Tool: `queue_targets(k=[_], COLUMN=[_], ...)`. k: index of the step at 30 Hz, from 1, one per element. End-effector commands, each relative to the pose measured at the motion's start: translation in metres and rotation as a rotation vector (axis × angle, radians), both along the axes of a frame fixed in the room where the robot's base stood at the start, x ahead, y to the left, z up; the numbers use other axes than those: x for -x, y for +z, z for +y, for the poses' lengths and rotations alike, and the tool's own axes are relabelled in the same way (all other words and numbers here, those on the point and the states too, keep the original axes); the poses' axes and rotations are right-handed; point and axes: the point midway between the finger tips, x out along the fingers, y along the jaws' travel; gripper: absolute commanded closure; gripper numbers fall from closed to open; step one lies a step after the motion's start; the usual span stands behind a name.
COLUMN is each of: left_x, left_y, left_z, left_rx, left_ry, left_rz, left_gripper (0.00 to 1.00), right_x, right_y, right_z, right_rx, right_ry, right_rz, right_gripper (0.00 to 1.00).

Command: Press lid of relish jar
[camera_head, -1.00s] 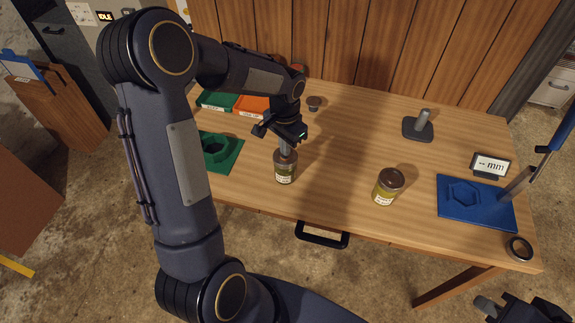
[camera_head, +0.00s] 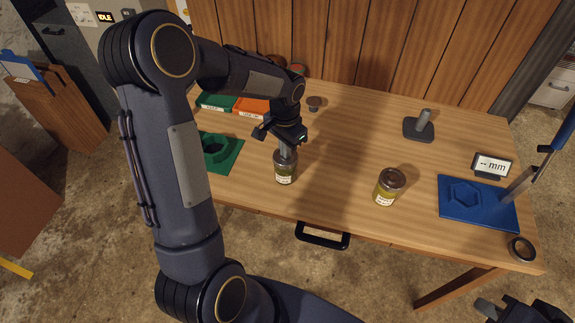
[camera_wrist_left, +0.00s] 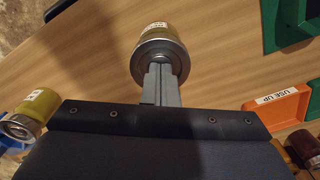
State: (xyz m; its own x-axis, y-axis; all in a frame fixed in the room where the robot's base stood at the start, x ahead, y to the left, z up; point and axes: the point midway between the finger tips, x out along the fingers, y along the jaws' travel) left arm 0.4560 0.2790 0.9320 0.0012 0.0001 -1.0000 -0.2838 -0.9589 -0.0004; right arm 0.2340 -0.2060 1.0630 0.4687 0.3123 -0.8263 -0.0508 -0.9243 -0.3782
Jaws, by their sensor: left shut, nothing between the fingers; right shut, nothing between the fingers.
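A glass jar (camera_head: 286,174) with a pale label and metal lid stands upright on the wooden table, below my left gripper (camera_head: 285,152). The left fingers are shut and empty, pointing down with their tips at the lid. In the left wrist view the left fingertips (camera_wrist_left: 161,70) meet the middle of the jar's lid (camera_wrist_left: 160,50); contact seems likely, but a small gap cannot be ruled out. A second lidded jar (camera_head: 387,189) with yellow-green contents stands upright to the right. The label words are too small to read. My right gripper (camera_head: 487,306) is shut and empty, off the table at lower right.
A green fixture (camera_head: 228,160) lies left of the jar, with green and orange trays (camera_head: 250,106) behind. A blue fixture (camera_head: 450,212), a metal ring (camera_head: 520,249), a small display (camera_head: 491,166) and a dark-based post (camera_head: 418,132) stand right. The table between the jars is clear.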

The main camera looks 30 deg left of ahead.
Motion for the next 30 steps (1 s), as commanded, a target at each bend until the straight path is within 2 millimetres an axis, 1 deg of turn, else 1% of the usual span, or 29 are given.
queue_targets(k=[5,30], left_x=[0.001,0.0], left_y=[0.004,0.064], left_z=[0.0,0.0], left_rx=[0.0,0.0], left_ry=[0.0,0.0], left_rz=[0.003,0.001], left_gripper=[1.0,1.0], right_x=[0.0,0.0], right_y=[0.004,0.048], right_z=[0.0,0.0], right_rx=[0.0,0.0], right_ry=[0.0,0.0], right_rz=[0.0,0.0], right_gripper=[1.0,1.0])
